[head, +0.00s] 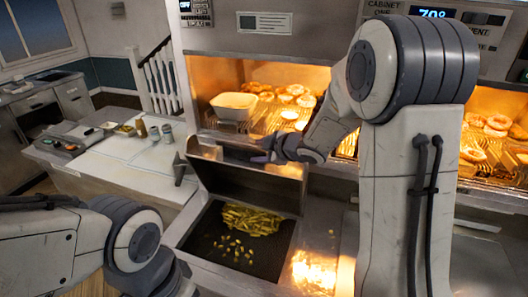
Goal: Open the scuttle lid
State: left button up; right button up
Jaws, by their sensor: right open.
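The scuttle lid (240,183) is a metal panel that stands raised and tilted at the back of the scuttle. The scuttle's dark bay (270,262) is uncovered below it and holds yellow fries (250,219), heaped at the back with loose pieces in front. My right gripper (261,152) is open at the lid's upper edge, right of its middle. I cannot tell whether it touches the lid. My left arm comes in at the lower left, and its gripper is out of view.
A lit heated cabinet behind holds a pale tub (234,106) and fried food (290,92) on racks. A white counter (125,155) with small containers stands at the left. A bright glowing patch (313,272) lies right of the bay.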

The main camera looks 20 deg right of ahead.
jog(key=shift+v, duration=1.4)
jog(key=shift+a+r, duration=0.1)
jog(key=shift+a, duration=0.05)
jog(key=s+a+f+m+g+h+b, duration=0.3)
jog(key=s+a+f+m+b, duration=0.2)
jog(key=s+a+f+b, duration=0.55)
jog(key=s+a+f+m+g, duration=0.1)
jog(key=s+f+g, duration=0.2)
jog(key=s, duration=0.9)
jog(key=s+a+f+m+g+b, duration=0.1)
jog(key=s+a+f+g, duration=0.1)
jog(key=s, duration=1)
jog(key=f+g, duration=0.1)
jog(key=g, duration=0.1)
jog(key=shift+s+a+g+b, duration=0.2)
jog(key=shift+s+g+b, duration=0.1)
jog(key=shift+s+g, duration=0.1)
jog(key=shift+w+f, duration=0.1)
jog(key=shift+f, duration=0.05)
